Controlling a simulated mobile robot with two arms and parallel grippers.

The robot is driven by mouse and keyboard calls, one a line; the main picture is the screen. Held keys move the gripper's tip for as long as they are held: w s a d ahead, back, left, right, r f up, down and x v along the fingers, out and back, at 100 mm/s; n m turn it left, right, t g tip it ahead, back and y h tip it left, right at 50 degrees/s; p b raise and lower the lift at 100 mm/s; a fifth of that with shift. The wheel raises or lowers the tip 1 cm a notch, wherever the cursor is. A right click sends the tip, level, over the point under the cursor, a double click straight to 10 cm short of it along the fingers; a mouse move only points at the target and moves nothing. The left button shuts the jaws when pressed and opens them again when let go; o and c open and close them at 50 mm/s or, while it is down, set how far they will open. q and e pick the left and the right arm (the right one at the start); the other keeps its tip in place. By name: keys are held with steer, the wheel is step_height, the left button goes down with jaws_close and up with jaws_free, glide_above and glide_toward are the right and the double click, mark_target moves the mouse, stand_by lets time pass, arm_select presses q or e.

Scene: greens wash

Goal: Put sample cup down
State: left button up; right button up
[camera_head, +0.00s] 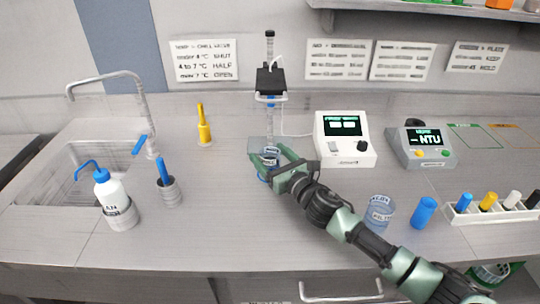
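A small clear cup with a label (271,151) is at the stand in the middle of the counter, and I take it to be the sample cup. My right gripper (268,164) has its green fingers on both sides of this cup and looks closed on it. The fingers hide part of the cup, so I cannot tell whether its base touches the stand. The stand (270,80) has a black clamp and an upright probe above the cup. My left gripper is not in view.
A white meter (345,140) and a grey NTU meter (428,148) stand behind right. Another labelled clear cup (380,213) and a blue cylinder (424,212) stand beside my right arm. A wash bottle (115,198) and a sink (90,165) are left. The counter front left of my gripper is clear.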

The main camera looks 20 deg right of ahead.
steer(key=shift+r, duration=0.1)
steer(key=shift+s, duration=0.15)
steer(key=b+v, duration=0.1)
steer(key=v, duration=0.9)
steer(key=shift+s+d, duration=0.2)
steer(key=shift+s, duration=0.1)
steer(key=shift+s+d, duration=0.1)
steer(key=shift+s, duration=0.4)
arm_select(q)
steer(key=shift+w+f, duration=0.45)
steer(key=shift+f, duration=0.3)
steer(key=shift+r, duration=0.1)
arm_select(e)
steer(key=shift+r, duration=0.2)
